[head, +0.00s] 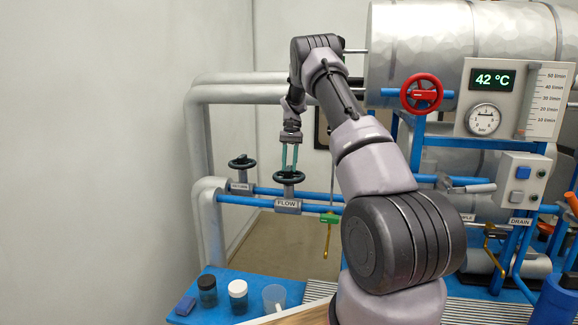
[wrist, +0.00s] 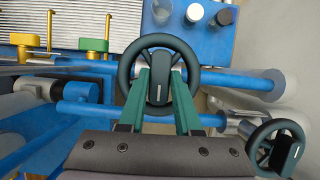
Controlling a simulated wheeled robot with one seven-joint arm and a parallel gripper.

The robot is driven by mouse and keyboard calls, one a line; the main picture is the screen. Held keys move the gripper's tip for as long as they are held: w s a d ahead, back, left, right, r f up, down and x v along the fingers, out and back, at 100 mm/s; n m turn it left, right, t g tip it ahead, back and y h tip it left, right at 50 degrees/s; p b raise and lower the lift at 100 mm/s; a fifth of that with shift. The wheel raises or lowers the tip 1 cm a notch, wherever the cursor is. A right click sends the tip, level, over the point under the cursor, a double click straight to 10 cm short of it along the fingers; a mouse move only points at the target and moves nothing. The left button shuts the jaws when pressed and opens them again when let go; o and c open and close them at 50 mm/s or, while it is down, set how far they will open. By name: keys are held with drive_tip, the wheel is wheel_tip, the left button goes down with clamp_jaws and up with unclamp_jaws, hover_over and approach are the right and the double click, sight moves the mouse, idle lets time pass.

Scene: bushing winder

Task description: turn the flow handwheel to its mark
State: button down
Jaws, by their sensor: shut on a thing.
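The flow handwheel (head: 288,178) is a dark wheel on a blue pipe, above a plate reading FLOW (head: 287,203). My gripper (head: 289,167) points down at it from above, its two green fingers on the wheel. In the wrist view the handwheel (wrist: 158,40) fills the middle, and my gripper's fingers (wrist: 159,77) stand on both sides of its central bar, shut on it. A small pale line shows on that bar. I cannot make out a separate target mark on the fixed part.
A second dark handwheel (head: 241,162), with a plate that seems to read RETURN, stands close behind left; the wrist view shows it at lower right (wrist: 278,148). A red handwheel (head: 421,93) sits higher right. Jars and a cup (head: 274,299) stand on the blue bench below.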

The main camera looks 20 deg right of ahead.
idle(0.4)
drive_tip(key=c, duration=0.6)
unclamp_jaws()
drive_tip(key=v, duration=1)
drive_tip(key=shift+r, duration=0.4)
drive_tip(key=shift+w+d, duration=0.1)
